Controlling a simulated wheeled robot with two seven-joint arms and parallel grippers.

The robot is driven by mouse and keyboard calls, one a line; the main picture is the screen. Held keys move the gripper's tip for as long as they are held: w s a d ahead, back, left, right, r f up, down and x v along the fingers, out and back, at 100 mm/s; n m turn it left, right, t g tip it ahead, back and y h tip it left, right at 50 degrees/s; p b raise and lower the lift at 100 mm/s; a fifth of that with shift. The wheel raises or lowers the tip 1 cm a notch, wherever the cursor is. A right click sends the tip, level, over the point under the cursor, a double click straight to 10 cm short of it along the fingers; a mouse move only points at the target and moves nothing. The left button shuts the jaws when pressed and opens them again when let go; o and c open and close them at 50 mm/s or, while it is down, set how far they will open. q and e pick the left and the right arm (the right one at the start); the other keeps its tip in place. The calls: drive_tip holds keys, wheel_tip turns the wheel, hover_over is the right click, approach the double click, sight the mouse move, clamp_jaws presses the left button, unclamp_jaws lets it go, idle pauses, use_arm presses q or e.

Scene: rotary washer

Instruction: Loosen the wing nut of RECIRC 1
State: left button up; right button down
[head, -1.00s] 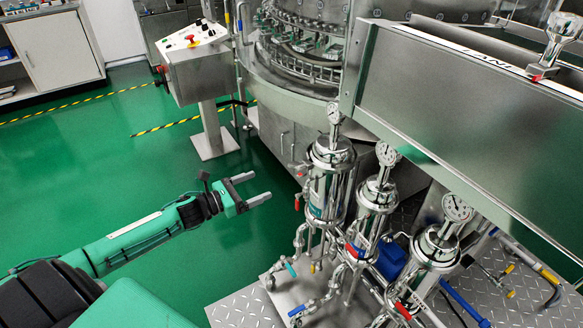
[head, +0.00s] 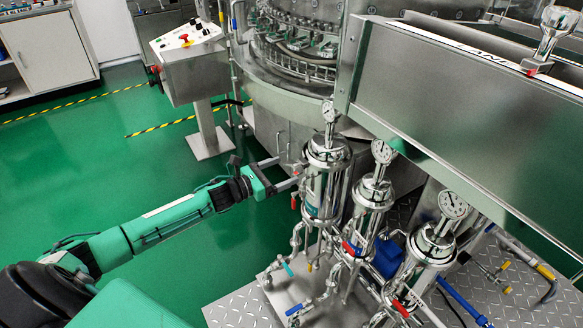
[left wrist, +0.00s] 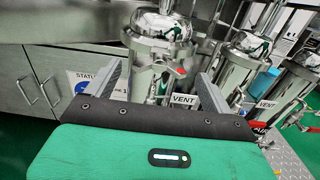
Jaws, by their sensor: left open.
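Three steel filter housings with dial gauges stand in a diagonal row. I take the leftmost housing (head: 325,185) as RECIRC 1; a label partly hidden behind a finger in the left wrist view ends in "1". This housing (left wrist: 152,85) stands between my fingers in that view, beyond the gripper's palm. A clamp band rings its lid; I cannot make out the wing nut clearly. A small red part (left wrist: 180,72) shows at its front right. My left gripper (head: 287,173) is open and empty, fingers pointing at the housing's left side near lid height. My right gripper is out of view.
The middle housing (head: 372,195) and right housing (head: 432,248) stand close by, with pipes and coloured valve handles below. A large steel cover (head: 450,100) overhangs behind. A control box (head: 185,65) stands back left. The green floor (head: 130,175) at left is clear.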

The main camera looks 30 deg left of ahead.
sight(288, 169)
use_arm(q)
drive_tip(key=shift+x, duration=1.95)
drive_tip(key=shift+c, duration=0.3)
drive_tip(key=c, duration=0.9)
